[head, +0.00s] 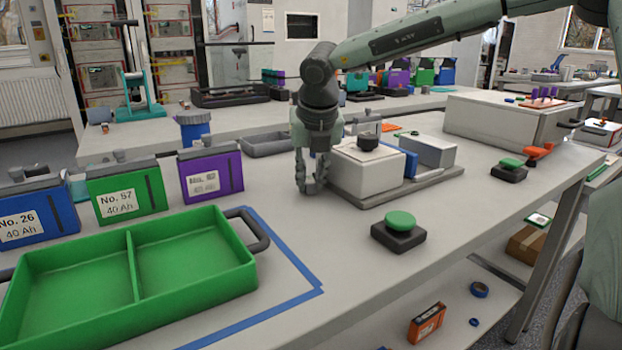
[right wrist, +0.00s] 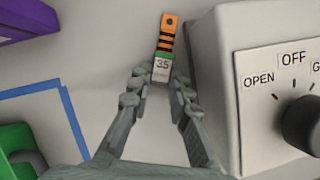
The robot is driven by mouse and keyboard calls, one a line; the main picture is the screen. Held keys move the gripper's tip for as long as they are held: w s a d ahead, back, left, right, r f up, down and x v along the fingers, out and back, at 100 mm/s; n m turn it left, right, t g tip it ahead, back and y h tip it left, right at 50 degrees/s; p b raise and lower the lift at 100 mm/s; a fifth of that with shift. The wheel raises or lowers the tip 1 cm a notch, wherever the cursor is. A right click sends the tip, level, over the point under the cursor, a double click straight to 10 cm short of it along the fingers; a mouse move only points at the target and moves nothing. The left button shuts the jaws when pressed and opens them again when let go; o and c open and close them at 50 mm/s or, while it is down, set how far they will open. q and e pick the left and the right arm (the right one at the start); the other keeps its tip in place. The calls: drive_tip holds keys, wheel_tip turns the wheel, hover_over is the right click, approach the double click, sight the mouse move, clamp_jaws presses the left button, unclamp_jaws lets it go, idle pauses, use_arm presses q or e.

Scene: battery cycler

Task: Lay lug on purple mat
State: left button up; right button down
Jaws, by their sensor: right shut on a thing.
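The lug (right wrist: 165,50) shows in the right wrist view as a small piece with orange and black stripes, a green band and a pale label reading 35. My right gripper (right wrist: 158,88) is shut on its label end, and the striped end points away from the fingers. In the head view my right gripper (head: 312,188) points down over the bench, close to the left side of the white box; the lug cannot be made out there. I see no purple mat in either view. My left gripper is not in view.
The white box (right wrist: 268,35) with an OPEN/OFF dial stands just right of the gripper. A green tray (head: 190,255), purple battery (head: 211,176), green battery (head: 128,195) and green button (head: 400,220) stand around. Bare bench lies between tray and box.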

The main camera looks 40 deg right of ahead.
drive_tip(key=c, duration=1.4)
unclamp_jaws()
